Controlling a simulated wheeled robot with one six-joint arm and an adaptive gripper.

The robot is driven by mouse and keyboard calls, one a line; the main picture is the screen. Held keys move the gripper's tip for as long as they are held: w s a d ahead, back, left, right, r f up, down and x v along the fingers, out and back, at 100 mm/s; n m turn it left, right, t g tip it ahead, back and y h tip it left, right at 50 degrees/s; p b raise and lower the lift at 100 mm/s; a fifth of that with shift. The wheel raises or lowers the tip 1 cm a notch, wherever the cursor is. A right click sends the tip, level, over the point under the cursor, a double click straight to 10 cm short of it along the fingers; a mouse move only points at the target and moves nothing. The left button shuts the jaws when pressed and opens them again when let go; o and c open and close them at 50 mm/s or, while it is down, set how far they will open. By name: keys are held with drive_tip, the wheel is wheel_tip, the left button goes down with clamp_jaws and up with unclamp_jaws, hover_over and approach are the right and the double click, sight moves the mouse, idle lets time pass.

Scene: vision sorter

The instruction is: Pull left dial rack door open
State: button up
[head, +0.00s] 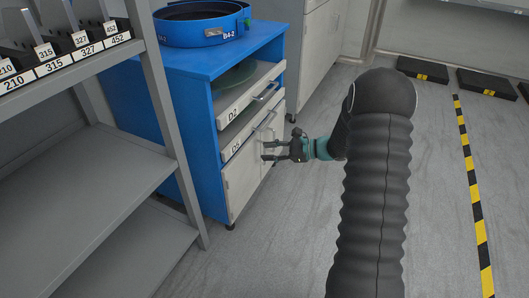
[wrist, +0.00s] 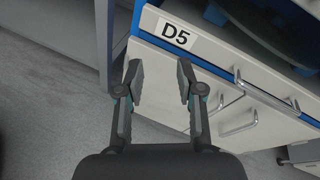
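The dial rack is a blue cabinet (head: 200,90) with pale drawers and pale doors below them. The left door (head: 240,182) looks closed beneath the drawer marked D5 (head: 237,150). In the wrist view the left door panel (wrist: 158,88) lies beyond and between my fingers, under the D5 drawer front (wrist: 205,55). A door handle (wrist: 243,122) shows to the right of my fingers; another bar beside the right finger is partly hidden. My gripper (head: 264,151) is open and empty in front of the cabinet; its fingers also show apart in the wrist view (wrist: 158,66). I cannot tell whether they touch the door.
The D5 drawer handle (wrist: 266,93) sticks out above the doors. A grey shelf rack (head: 105,180) stands close left of the cabinet. Blue round trays (head: 200,28) sit on top. Grey floor (head: 270,255) in front is clear. Black pads (head: 422,69) lie at the back right.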

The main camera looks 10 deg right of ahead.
sight(265, 152)
drive_tip(key=w+d+f+m+t+h, duration=0.1)
drive_tip(key=w+d+f+m+t, duration=0.3)
drive_tip(key=f, duration=0.3)
drive_tip(key=w+d+f+m+t+h, duration=0.1)
drive_tip(key=w+d+f+m+t, duration=0.2)
drive_tip(key=d+f+m, duration=0.4)
drive_tip(key=w+a, duration=0.3)
drive_tip(key=w+a+n, duration=0.1)
drive_tip(key=w+a, duration=0.2)
drive_tip(key=w+a+f+n, duration=0.1)
drive_tip(key=w+a, duration=0.3)
drive_tip(key=shift+f, duration=0.1)
clamp_jaws()
